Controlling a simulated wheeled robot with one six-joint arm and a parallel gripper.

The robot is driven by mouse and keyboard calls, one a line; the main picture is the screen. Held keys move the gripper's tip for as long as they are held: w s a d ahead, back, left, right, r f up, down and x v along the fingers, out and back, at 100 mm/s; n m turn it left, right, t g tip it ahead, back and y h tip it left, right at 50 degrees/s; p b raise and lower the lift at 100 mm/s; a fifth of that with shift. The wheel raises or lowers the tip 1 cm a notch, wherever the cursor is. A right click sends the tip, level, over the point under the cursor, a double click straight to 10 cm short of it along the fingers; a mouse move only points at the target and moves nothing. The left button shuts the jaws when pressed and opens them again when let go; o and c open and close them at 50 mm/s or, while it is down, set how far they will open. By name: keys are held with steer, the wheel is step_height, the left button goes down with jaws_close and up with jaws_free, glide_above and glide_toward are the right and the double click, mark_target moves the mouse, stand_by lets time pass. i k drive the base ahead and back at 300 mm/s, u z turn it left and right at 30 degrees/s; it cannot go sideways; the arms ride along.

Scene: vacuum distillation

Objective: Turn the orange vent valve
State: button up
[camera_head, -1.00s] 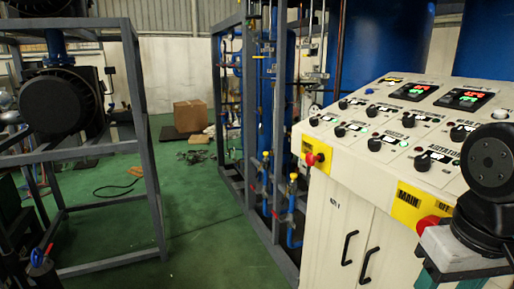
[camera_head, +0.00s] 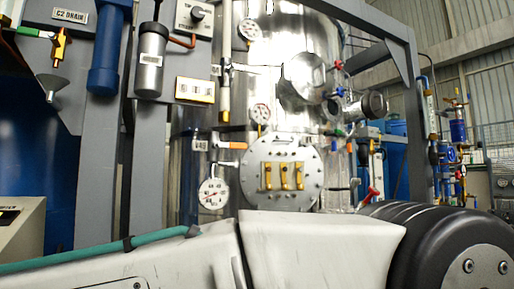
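A short handle with an orange grip (camera_head: 232,145) sticks out sideways at the left front of the shiny steel vessel (camera_head: 290,110), above a round dial gauge (camera_head: 213,194). A second orange-red lever (camera_head: 182,42) is on the grey panel at the upper left, beside a steel cylinder (camera_head: 150,60). I cannot tell from the labels which one is the vent valve. My gripper is not in view; my white arm link and black joint fill the bottom and lower right, in front of the vessel's lower part.
A round flange (camera_head: 283,172) with sight windows is on the vessel. Grey frame posts (camera_head: 140,150) and a blue cylinder (camera_head: 106,50) stand at left. A brass valve (camera_head: 59,46) hangs by the C2 DRAIN label. Red and blue handles and pipes crowd the right.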

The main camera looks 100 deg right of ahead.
mark_target(231, 146)
steer(key=k, duration=0.45)
steer(key=z, duration=1.75)
steer(key=i, duration=0.2)
steer(key=z, duration=0.55)
